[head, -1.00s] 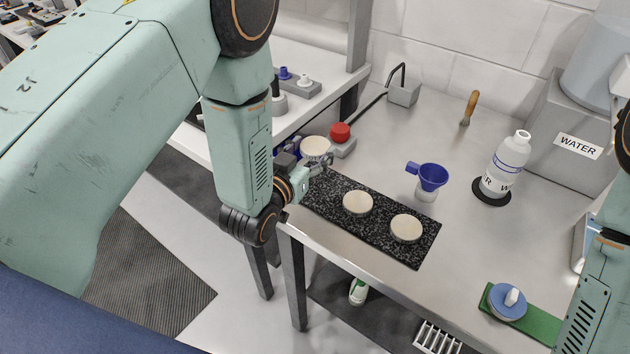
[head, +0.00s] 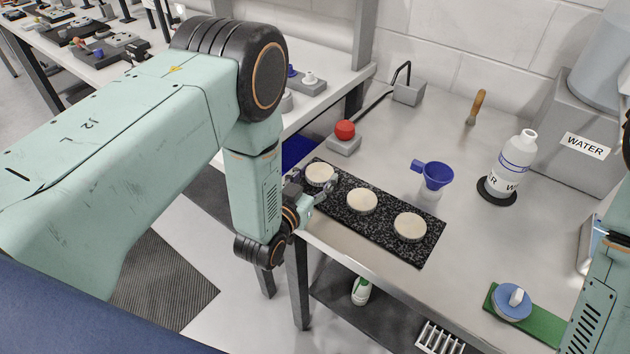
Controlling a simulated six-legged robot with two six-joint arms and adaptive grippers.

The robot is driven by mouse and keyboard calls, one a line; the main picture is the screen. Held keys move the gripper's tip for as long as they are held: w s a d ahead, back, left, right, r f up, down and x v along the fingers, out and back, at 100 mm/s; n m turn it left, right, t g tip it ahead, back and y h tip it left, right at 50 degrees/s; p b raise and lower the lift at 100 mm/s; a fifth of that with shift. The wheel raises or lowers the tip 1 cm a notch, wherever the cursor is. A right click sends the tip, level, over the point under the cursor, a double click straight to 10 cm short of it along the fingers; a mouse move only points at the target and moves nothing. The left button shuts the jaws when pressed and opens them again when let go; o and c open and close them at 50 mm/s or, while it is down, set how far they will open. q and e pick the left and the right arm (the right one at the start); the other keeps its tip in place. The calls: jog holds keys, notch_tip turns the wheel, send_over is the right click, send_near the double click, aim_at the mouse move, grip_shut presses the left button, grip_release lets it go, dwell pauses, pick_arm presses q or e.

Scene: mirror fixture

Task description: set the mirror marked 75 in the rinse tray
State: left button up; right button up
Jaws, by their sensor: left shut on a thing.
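My left gripper (head: 322,190) is shut on the edge of a pale round mirror disc (head: 319,174) at the left end of a black speckled slab (head: 386,238). The disc looks level and close over the slab; whether it touches is unclear. Two more pale discs lie on the slab, one in the middle (head: 362,201) and one toward the right end (head: 409,227). No number is legible on any disc. I cannot identify the rinse tray with certainty. My right arm shows at the right edge, but its gripper is out of view.
A red button (head: 345,130) on a grey box stands behind the slab. A blue funnel (head: 437,176), a wash bottle (head: 511,163) and a water tank (head: 572,140) stand to the right. A blue-topped round tool (head: 511,302) rests on a green mat. Bare bench lies between.

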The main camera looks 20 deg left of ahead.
pick_arm(q)
jog(key=shift+w+a+f, duration=0.1)
jog(key=shift+f, duration=0.5)
jog(key=shift+f, duration=0.15)
jog(key=o, duration=1.3)
jog(key=shift+c, duration=0.2)
